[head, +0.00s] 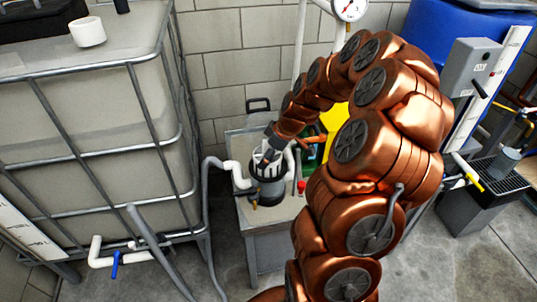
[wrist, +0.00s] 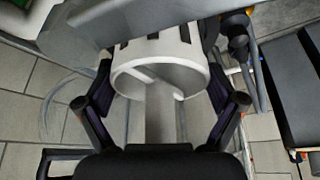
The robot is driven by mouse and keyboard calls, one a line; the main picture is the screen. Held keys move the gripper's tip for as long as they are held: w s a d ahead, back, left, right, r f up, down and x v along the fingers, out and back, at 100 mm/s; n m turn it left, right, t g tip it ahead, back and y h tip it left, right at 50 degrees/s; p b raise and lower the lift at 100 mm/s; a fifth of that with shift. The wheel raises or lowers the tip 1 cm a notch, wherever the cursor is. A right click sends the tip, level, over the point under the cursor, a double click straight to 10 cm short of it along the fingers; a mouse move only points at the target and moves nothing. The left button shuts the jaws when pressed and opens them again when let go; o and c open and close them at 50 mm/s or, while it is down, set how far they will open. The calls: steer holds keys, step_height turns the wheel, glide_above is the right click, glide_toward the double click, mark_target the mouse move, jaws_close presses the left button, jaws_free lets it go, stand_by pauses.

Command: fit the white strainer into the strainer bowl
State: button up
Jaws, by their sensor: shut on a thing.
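The white strainer (wrist: 163,62) is a slotted cylinder in the wrist view, with its open end towards me and a bar across it. My gripper (wrist: 163,98) has a dark finger on each side and is shut on the strainer. In the head view my gripper (head: 270,143) points down over the dark strainer bowl (head: 268,190) on the grey stand. The strainer (head: 267,156) shows at the bowl's mouth, upright or nearly so. How deep it sits in the bowl is hidden.
A caged tank (head: 95,130) with a white cup (head: 88,31) on top stands at left. A blue barrel (head: 440,35) and grey box (head: 473,67) are at right. Open floor lies in front at right.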

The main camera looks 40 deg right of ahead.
steer(key=shift+f+b, duration=0.35)
steer(key=shift+f+b, duration=0.3)
steer(key=o, duration=0.8)
steer(key=shift+r, duration=0.1)
